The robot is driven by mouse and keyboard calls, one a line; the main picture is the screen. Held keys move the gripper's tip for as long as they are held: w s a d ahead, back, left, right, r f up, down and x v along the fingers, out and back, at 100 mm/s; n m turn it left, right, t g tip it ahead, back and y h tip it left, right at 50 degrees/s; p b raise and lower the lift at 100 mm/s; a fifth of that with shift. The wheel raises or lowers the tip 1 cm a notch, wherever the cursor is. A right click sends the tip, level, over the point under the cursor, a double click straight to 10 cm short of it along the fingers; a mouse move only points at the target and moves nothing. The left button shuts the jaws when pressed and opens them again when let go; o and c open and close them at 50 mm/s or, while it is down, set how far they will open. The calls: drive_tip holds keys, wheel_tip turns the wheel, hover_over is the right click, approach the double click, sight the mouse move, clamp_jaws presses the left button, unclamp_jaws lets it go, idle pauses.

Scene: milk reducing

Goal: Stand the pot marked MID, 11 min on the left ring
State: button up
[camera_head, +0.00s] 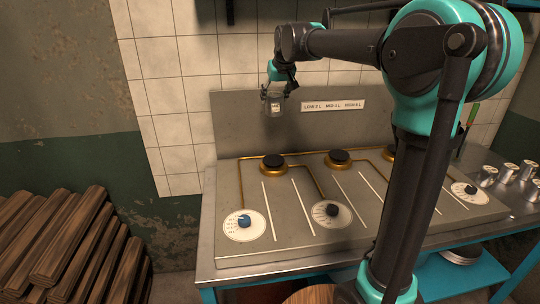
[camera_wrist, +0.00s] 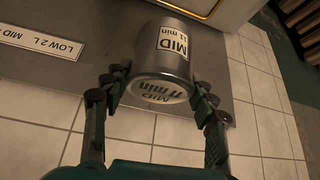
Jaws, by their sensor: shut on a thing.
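The pot marked MID, 11 min (camera_head: 273,106) is a small grey metal can held up in the air in front of the backsplash. In the wrist view the same pot (camera_wrist: 163,50) shows its MID, 11 min label on its side and end. My gripper (camera_head: 277,92) is shut on it, with one finger on each side; the fingers also show in the wrist view (camera_wrist: 158,92). The left ring (camera_head: 273,162), a dark burner with a brass rim, is empty and lies well below the pot.
The middle ring (camera_head: 339,158) and right ring (camera_head: 389,153) are bare where visible; my arm partly hides the right one. Dials (camera_head: 244,223) line the stove's front. Several metal pots (camera_head: 508,172) stand at the right. A label strip (camera_head: 333,105) is on the backsplash (camera_head: 240,125).

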drive_tip(key=shift+w+f, duration=0.15)
drive_tip(key=shift+w, duration=0.05)
wheel_tip(320, 180, down, 20)
drive_tip(key=shift+a+r, duration=0.1)
drive_tip(key=shift+r, duration=0.05)
idle(0.4)
drive_tip(key=o, duration=1.3)
drive_tip(key=shift+o, duration=0.2)
drive_tip(key=v, duration=1.2)
